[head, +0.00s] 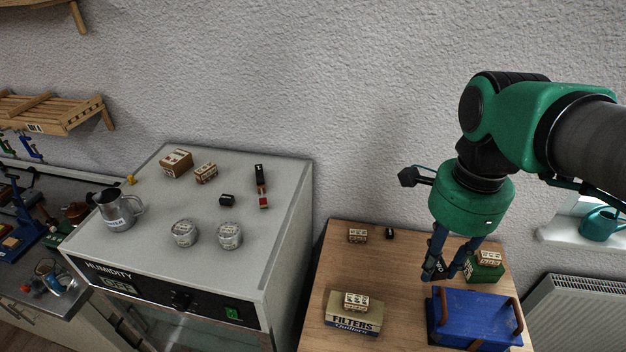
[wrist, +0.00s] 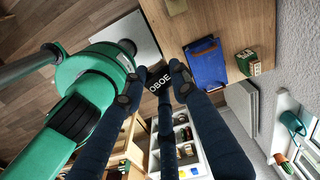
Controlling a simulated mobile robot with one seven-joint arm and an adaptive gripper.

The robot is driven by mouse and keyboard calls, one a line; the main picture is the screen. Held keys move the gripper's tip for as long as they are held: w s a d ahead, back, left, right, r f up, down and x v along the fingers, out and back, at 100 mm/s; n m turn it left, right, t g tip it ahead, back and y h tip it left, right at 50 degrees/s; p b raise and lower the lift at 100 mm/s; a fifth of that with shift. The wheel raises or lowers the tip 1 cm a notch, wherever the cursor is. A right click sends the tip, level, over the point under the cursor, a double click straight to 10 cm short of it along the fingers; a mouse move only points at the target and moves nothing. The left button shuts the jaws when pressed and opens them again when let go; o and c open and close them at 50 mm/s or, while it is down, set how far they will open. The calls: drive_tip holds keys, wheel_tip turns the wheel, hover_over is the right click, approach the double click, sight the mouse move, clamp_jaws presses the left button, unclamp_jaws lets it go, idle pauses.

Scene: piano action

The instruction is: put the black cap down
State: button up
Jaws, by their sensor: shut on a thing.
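My gripper (head: 441,275) hangs pointing down above the wooden table top (head: 398,268). It is shut on a dark piece with white letters, which I take to be the black cap; only part of it shows between the fingers. In the wrist view the gripper (wrist: 157,87) has its fingertips on either side of the black cap (wrist: 160,80), and the letters read OBOE. The cap's underside is hidden, and its exact height above the table cannot be told.
A blue case (head: 470,315), a FILTERS box (head: 353,314) and a green box (head: 484,269) stand on the table; small boxes top the last two. A small box (head: 357,236) and a black piece (head: 389,233) lie behind. The humidity cabinet (head: 285,215) stands left. Bare wood lies mid-table.

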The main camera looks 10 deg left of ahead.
drive_tip(key=w+a+r+n+p, duration=0.2)
drive_tip(key=w+a+n+p, duration=0.5)
drive_tip(key=w+a, duration=1.5)
drive_tip(key=w+a+f+n+p, duration=0.1)
drive_tip(key=a+f+n, duration=0.1)
drive_tip(key=a+f, duration=0.2)
drive_tip(key=w+a+f+n, duration=0.2)
drive_tip(key=a+f, duration=0.2)
drive_tip(key=a, duration=0.7)
drive_tip(key=w+a+f+n+p, duration=0.1)
drive_tip(key=a+f+n, duration=0.2)
drive_tip(key=a, duration=0.5)
drive_tip(key=shift+w+f+p, duration=0.3)
drive_tip(key=shift+f+p, duration=0.05)
drive_tip(key=shift+f, duration=0.8)
drive_tip(key=shift+w+a, duration=0.1)
